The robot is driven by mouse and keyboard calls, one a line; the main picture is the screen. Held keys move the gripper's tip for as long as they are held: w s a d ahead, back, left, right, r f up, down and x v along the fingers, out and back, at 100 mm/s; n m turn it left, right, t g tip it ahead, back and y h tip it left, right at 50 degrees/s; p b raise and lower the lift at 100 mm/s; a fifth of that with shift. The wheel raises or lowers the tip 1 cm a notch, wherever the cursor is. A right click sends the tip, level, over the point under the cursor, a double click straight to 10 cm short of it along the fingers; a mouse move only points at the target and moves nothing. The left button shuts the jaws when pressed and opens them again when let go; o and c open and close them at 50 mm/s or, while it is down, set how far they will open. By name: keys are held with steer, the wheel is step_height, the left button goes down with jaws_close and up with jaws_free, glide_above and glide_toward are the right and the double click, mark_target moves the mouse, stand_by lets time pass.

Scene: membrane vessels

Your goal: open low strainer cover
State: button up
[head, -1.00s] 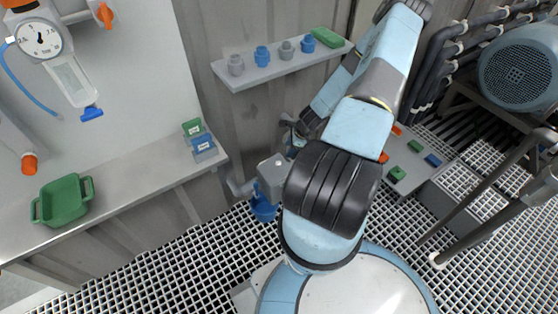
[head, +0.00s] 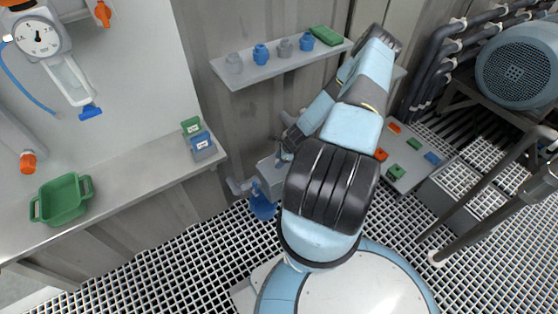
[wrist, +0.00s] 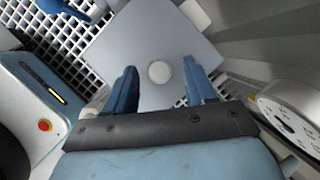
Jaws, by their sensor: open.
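The low strainer is a grey box with a square grey cover (head: 268,172), low against the wall left of my arm in the head view. In the wrist view the flat cover (wrist: 158,30) fills the upper middle, with a round pale knob (wrist: 159,72) on it. My gripper (wrist: 160,82) is open, with one blue finger on each side of the knob. I see gaps between the knob and both fingers. In the head view my gripper (head: 287,151) is just above the cover, and its dark wrist partly hides it. The cover looks closed.
A blue bucket-like part (head: 262,204) hangs below the strainer. A shelf (head: 245,82) with grey and blue caps is above. A bench (head: 120,185) with a green tray (head: 62,199) stands left. A panel with coloured blocks (head: 405,170) lies right.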

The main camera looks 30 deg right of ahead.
jaws_close()
stand_by(0.6)
